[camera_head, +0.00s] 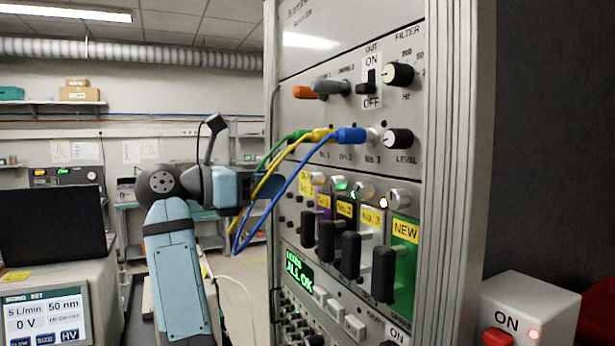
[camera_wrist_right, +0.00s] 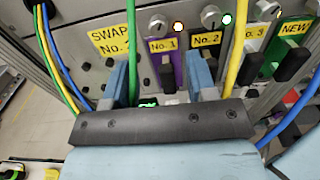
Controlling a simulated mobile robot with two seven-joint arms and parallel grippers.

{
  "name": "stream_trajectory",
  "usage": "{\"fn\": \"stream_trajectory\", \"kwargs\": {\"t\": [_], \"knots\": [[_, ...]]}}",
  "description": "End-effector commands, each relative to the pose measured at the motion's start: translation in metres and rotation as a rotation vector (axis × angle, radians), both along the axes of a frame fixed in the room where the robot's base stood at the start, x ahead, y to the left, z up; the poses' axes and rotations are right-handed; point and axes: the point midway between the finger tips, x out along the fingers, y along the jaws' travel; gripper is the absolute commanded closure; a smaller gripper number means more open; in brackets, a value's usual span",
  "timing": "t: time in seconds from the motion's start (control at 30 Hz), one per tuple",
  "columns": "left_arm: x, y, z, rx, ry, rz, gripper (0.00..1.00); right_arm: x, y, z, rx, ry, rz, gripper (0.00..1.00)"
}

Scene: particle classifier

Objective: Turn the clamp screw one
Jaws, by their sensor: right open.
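Clamp screws are silver knobs in a row on the instrument panel. In the right wrist view the knob above the "No. 1" label (camera_wrist_right: 155,22) is plain to see, with an orange lamp beside it. In the head view the small knobs (camera_head: 401,198) sit above the module labels; cables partly cross the left end of the row. My right gripper (camera_wrist_right: 160,78) is open, its two blue fingers pointing at the panel on either side of the purple No. 1 module (camera_wrist_right: 180,78). My left gripper is not in view.
Green, yellow and blue cables (camera_head: 245,222) hang in loops in front of the panel, close to my right gripper. Black module handles (camera_head: 383,272) stick out below the labels. A box with a red button (camera_head: 497,338) stands at the right. A laptop (camera_head: 50,223) is at the left.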

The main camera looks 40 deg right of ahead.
Motion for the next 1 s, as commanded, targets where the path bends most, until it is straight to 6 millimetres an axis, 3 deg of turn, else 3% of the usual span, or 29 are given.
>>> {"fn": "stream_trajectory", "kwargs": {"t": [0.2, 0.4, 0.8, 0.87, 1.0], "knots": [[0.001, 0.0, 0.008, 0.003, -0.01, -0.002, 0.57, -0.014, -0.043, 0.002, -0.002, 0.001, -0.003, 0.48], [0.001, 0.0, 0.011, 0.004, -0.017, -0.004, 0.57, -0.021, -0.067, 0.001, -0.002, 0.001, -0.001, 0.48], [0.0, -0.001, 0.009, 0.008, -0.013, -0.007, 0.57, -0.024, -0.075, 0.0, -0.001, 0.003, 0.001, 0.48], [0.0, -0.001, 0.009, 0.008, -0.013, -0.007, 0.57, -0.024, -0.075, 0.0, -0.002, 0.002, 0.001, 0.6], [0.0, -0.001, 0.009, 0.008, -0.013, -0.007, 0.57, -0.024, -0.074, 0.0, -0.002, 0.002, 0.001, 0.92]]}}
